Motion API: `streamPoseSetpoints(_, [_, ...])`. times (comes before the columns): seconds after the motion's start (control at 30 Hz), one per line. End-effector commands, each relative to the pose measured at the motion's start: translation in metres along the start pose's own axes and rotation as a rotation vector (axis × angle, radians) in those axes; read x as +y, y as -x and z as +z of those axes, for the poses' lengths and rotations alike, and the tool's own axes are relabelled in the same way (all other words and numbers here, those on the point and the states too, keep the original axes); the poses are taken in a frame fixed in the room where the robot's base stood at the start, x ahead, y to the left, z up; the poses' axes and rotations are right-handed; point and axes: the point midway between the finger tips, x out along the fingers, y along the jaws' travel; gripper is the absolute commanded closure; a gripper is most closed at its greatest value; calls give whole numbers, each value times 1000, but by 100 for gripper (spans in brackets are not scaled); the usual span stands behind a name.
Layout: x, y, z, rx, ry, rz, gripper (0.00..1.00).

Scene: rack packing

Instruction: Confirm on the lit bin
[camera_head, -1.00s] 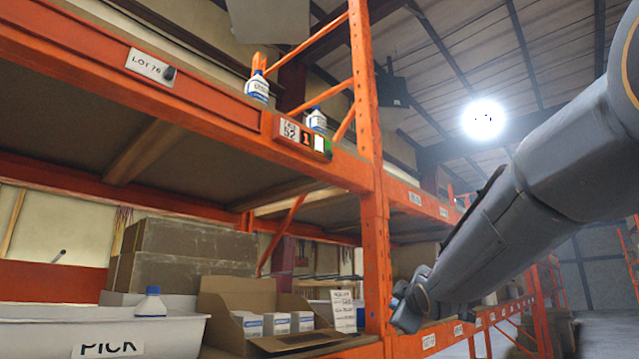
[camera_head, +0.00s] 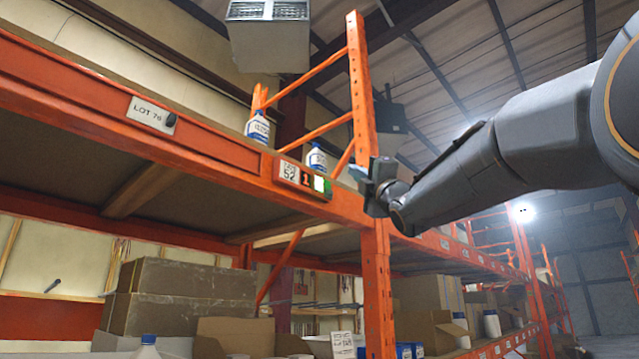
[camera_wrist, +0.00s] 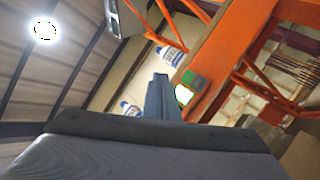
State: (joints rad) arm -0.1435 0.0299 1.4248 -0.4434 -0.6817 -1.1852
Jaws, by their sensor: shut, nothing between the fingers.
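The pick-light unit (camera_head: 303,179) is on the orange upper beam, with a white label reading 52, a red 1 and a lit white button (camera_head: 319,183) in a green housing. In the wrist view, the lit button (camera_wrist: 183,95) shows just right of my gripper's fingers. My gripper (camera_head: 358,174) is shut and empty, at about the unit's height in the picture and to its right, in front of the rack upright. In the wrist view, my gripper (camera_wrist: 160,82) appears as one closed grey bar. A visible gap separates it from the button in the head view.
Two white bottles with blue caps (camera_head: 257,127) (camera_head: 316,158) stand on the shelf above the beam. A LOT 76 label (camera_head: 151,115) is further left. The orange upright (camera_head: 377,290) stands behind my gripper. Cardboard boxes (camera_head: 180,296) fill the lower shelf.

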Motion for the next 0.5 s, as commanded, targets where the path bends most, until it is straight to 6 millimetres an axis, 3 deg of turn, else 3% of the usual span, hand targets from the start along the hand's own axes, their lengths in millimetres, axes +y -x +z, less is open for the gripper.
streamPoseSetpoints(0.3, [-2, -1, -1, 0, -2, -2, 100])
streamPoseSetpoints(0.5, [-9, -13, -9, 1, -5, -3, 100])
